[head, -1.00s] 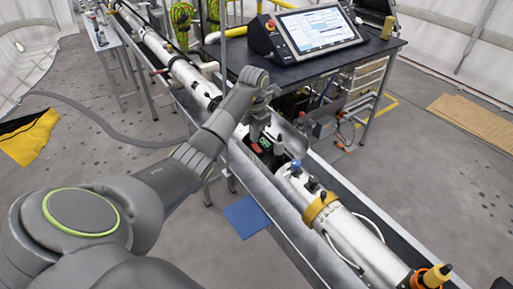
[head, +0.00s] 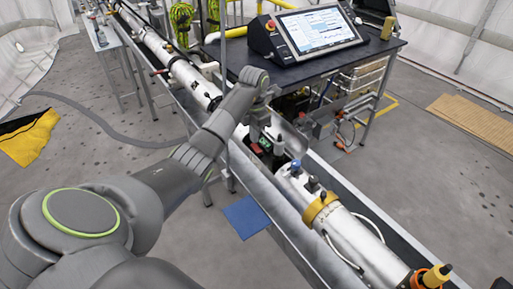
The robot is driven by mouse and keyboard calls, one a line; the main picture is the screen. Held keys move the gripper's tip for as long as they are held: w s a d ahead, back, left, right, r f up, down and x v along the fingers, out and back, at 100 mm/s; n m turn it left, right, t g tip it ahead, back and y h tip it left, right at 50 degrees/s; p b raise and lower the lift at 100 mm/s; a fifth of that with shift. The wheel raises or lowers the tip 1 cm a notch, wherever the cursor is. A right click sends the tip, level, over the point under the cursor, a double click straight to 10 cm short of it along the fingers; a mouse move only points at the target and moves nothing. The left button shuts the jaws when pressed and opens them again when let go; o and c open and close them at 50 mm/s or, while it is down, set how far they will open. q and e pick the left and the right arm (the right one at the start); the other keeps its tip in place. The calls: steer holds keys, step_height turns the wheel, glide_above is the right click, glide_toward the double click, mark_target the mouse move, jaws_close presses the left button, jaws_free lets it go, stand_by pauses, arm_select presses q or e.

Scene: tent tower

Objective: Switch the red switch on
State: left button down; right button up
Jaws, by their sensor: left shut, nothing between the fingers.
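The red switch (head: 257,149) is a small red piece on the side of the pipe assembly, next to a small green-lit part (head: 265,142). It is too small to tell its position. My left arm reaches in from the left, and my left gripper (head: 262,129) points down at the assembly just above the switch. The gripper is shut and empty. The fingertips are small and partly hidden, so I cannot tell whether they touch the switch. My right gripper is not in view.
The long silver pipe (head: 345,232) lies in a metal trough running diagonally. A blue-capped valve (head: 296,165) stands close to the right of the gripper. A dark table (head: 365,54) with a screen (head: 318,29) is behind. A blue sheet (head: 245,216) lies below the trough.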

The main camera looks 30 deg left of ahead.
mark_target(254, 145)
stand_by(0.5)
arm_select(q)
steer(key=shift+f+b, duration=0.8)
steer(key=shift+f, duration=0.2)
stand_by(0.3)
steer(key=shift+r, duration=0.1)
step_height(254, 145, up, 7)
steer(key=p, duration=0.4)
stand_by(0.4)
stand_by(0.3)
